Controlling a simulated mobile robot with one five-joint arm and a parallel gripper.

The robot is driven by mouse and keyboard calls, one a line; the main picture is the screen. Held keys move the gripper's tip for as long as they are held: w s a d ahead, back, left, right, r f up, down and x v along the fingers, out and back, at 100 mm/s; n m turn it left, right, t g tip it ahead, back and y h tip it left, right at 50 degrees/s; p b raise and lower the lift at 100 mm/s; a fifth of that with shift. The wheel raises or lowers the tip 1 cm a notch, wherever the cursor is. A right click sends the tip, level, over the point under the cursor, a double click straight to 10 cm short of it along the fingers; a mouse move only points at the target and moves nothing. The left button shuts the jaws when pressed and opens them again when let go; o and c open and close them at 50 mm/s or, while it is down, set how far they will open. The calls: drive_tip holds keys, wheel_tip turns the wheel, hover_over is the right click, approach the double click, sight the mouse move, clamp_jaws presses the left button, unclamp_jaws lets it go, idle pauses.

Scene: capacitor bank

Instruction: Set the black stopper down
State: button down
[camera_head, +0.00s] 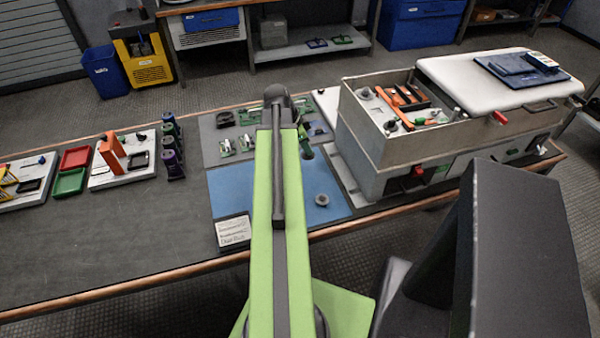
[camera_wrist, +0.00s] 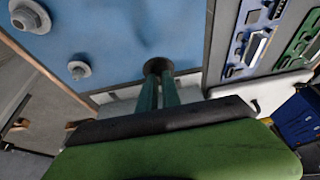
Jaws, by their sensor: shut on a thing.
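The black stopper (camera_wrist: 158,65) shows in the wrist view as a small dark round piece at the fingertips. My gripper (camera_wrist: 159,78) is shut on it, with its two green fingers close together. The blue mat (camera_wrist: 120,35) lies beyond the stopper, with a soft dark shadow on it near the stopper. I cannot tell whether the stopper touches the mat. In the head view my green arm covers part of the blue mat (camera_head: 235,190), and my gripper (camera_head: 306,150) shows only partly at the arm's right side.
Two grey flanged pieces, one (camera_wrist: 79,70) and another (camera_wrist: 30,15), stand on the mat; one shows in the head view (camera_head: 321,200). A white label card (camera_head: 233,230) lies at the mat's front left. A grey open-topped box (camera_head: 385,150) stands right. The bench's left front is clear.

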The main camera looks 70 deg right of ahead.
sight(305, 155)
drive_tip(key=shift+f+b, duration=2)
drive_tip(key=shift+f, duration=0.65)
drive_tip(key=c, duration=1.5)
unclamp_jaws()
drive_tip(key=shift+c, duration=0.2)
drive_tip(key=shift+r, duration=0.1)
drive_tip(key=p+v, duration=1.1)
drive_tip(key=v, duration=0.1)
drive_tip(key=shift+r+p, duration=0.2)
drive_tip(key=shift+p, duration=0.1)
drive_tip(key=shift+s, duration=0.1)
